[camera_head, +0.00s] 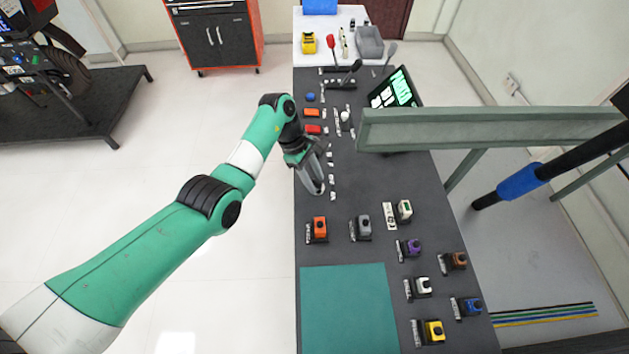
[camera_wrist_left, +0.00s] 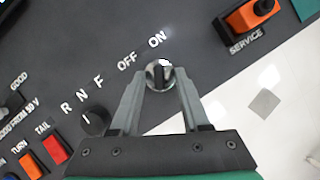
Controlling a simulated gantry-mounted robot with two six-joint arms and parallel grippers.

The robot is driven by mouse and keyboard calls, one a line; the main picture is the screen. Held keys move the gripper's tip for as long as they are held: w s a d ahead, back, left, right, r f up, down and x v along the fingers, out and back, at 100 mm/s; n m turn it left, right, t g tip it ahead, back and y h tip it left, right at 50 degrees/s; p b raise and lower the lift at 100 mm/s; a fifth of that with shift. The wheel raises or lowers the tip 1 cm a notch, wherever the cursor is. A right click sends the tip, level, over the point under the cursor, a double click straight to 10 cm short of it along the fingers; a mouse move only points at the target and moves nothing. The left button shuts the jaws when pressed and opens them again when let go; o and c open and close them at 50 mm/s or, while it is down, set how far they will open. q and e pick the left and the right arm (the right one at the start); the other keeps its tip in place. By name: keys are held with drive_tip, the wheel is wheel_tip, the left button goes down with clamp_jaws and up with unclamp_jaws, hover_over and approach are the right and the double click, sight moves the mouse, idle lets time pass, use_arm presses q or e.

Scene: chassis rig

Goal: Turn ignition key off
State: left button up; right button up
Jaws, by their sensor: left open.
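The ignition key (camera_wrist_left: 158,75) is a dark key bar in a round silver lock, beside the white OFF and ON labels, in the left wrist view. My left gripper (camera_wrist_left: 160,80) is open, with one fingertip on either side of the key; I cannot tell whether they touch it. In the head view my left gripper (camera_head: 316,182) points down at the left edge of the dark panel (camera_head: 362,185), and it hides the key there. My right gripper is not in view.
A black R N F knob (camera_wrist_left: 94,122) sits close to the left finger in the wrist view. A red switch (camera_wrist_left: 54,149) is beyond it. An orange SERVICE switch (camera_wrist_left: 252,14) is at upper right. A grey beam (camera_head: 480,128) spans the panel's right side in the head view.

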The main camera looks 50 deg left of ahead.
use_arm(q)
drive_tip(key=shift+f, duration=0.1)
clamp_jaws()
idle(0.4)
drive_tip(key=shift+r+p, duration=0.2)
drive_tip(key=shift+p, duration=0.3)
drive_tip(key=n+t+y+p, duration=0.1)
drive_tip(key=n+p, duration=0.2)
drive_tip(key=p, duration=0.3)
drive_tip(key=n+y+p, duration=0.1)
drive_tip(key=n+p, duration=0.2)
drive_tip(key=p, duration=0.3)
drive_tip(key=n+t+p, duration=0.1)
drive_tip(key=n+p, duration=0.3)
drive_tip(key=p, duration=0.2)
drive_tip(key=shift+s+d+r+t+y, duration=0.2)
drive_tip(key=shift+d+t+y, duration=0.1)
drive_tip(key=shift+y, duration=0.1)
drive_tip(key=shift+f+n+p, duration=0.3)
drive_tip(key=shift+n+p, duration=0.4)
drive_tip(key=shift+n, duration=0.1)
drive_tip(key=shift+y, duration=0.3)
drive_tip(key=shift+w+n, duration=0.1)
drive_tip(key=shift+n, duration=0.2)
